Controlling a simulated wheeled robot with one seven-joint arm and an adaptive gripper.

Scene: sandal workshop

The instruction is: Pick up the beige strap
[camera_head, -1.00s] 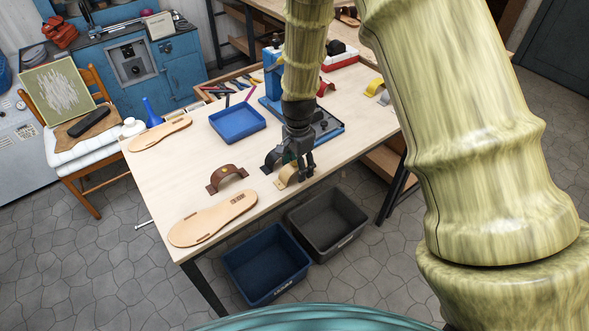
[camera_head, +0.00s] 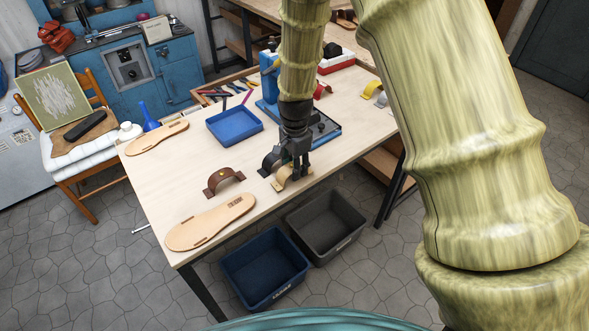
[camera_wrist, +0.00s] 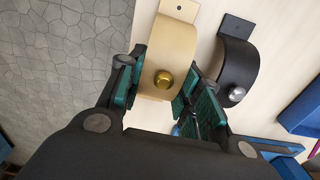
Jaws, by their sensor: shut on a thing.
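The beige strap (camera_wrist: 170,55) is a curved band with a gold stud, seen close up in the wrist view. In the head view the beige strap (camera_head: 279,181) shows at the table's front edge, partly hidden by my gripper (camera_head: 297,174). In the wrist view my gripper (camera_wrist: 160,90) has its green-padded fingers on either side of the strap, shut on it. The strap appears to be still at the table top. A black strap (camera_wrist: 237,70) with a silver stud stands just right of it.
A brown strap (camera_head: 224,180) and a tan sole (camera_head: 211,222) lie left on the table (camera_head: 170,178). A blue tray (camera_head: 235,125) and a blue press (camera_head: 270,80) stand behind. A blue bin (camera_head: 236,266) and a grey bin (camera_head: 303,222) are on the floor.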

